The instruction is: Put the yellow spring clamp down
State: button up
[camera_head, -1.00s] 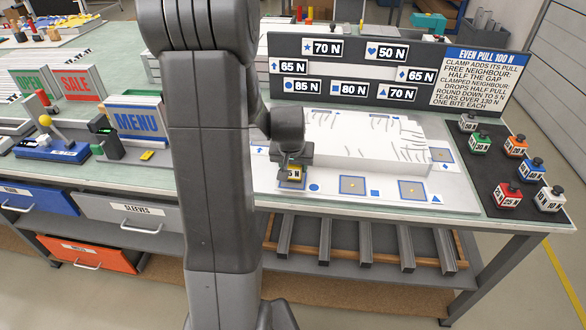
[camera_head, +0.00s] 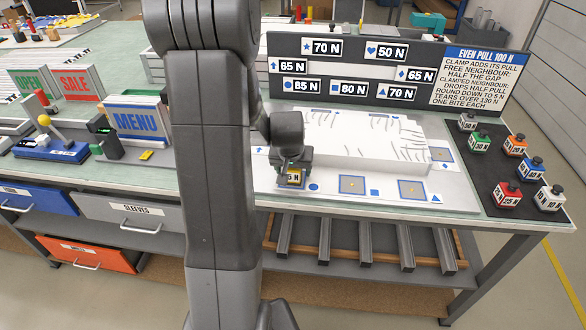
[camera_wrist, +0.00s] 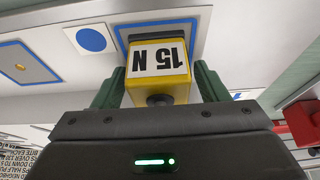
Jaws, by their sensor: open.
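The yellow spring clamp (camera_wrist: 158,72) carries a white "15 N" label. In the wrist view it stands between my gripper's two green fingers, over a blue-bordered square. In the head view the clamp (camera_head: 291,179) is at the front left of the white board (camera_head: 330,196), partly hidden under my gripper (camera_head: 291,168). My gripper (camera_wrist: 158,84) is open around the clamp, with a finger on either side. The clamp's underside is hidden, so its contact with the board cannot be seen.
A white layered sheet (camera_head: 365,140) lies behind. Empty blue-bordered squares (camera_head: 352,185) run rightward along the board's front. Several other clamps stand on a dark mat (camera_head: 485,185) at right. A dark sign panel (camera_head: 385,55) rises behind. A menu sign (camera_head: 138,122) is at left.

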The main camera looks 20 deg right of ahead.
jog(key=v, duration=1.2)
